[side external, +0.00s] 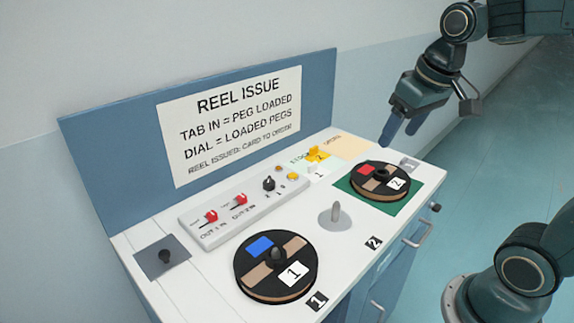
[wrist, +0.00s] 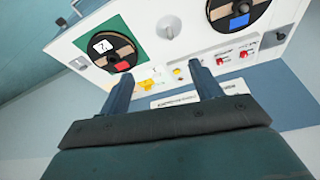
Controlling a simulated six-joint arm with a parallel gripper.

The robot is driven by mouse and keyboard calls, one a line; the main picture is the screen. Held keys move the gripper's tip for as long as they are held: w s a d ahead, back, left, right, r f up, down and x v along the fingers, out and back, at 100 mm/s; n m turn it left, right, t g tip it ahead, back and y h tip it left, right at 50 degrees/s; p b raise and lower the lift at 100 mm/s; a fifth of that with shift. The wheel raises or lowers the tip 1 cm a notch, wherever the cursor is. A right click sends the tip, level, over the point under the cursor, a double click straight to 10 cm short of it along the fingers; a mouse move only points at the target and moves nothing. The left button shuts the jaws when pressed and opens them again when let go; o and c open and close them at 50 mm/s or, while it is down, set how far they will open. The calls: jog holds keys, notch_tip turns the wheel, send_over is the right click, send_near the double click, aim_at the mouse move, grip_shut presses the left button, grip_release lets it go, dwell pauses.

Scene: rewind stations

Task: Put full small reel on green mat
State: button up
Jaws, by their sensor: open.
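A black reel with a red patch and a white label "2" (side external: 370,186) lies flat on the green mat (side external: 350,192) at the right end of the bench top. The same reel (wrist: 98,63) and mat (wrist: 121,79) show at the upper left of the wrist view. Another black reel with a blue patch and label "1" (side external: 260,272) lies at the front of the bench, a dark knob at its centre. It shows in the wrist view (wrist: 254,14). My gripper (side external: 401,133) is open and empty, raised above and behind the mat; its fingers (wrist: 162,90) are wide apart.
An upright grey peg (side external: 335,212) on a grey disc stands bare between the reels. A control panel (side external: 240,203) with two red switches and a dial runs behind. A black knob on a grey plate (side external: 163,257) is at left. A blue sign board (side external: 95,150) rises behind.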

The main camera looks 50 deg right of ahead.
jog(key=s+a+f+n+t, duration=0.1)
jog(key=s+a+n, duration=0.1)
jog(key=s+a, duration=0.3)
jog(key=s, duration=0.3)
jog(key=shift+s+a+f+t+y, duration=0.2)
jog(key=shift+s+f+t+y, duration=0.15)
jog(key=shift+t+y, duration=0.05)
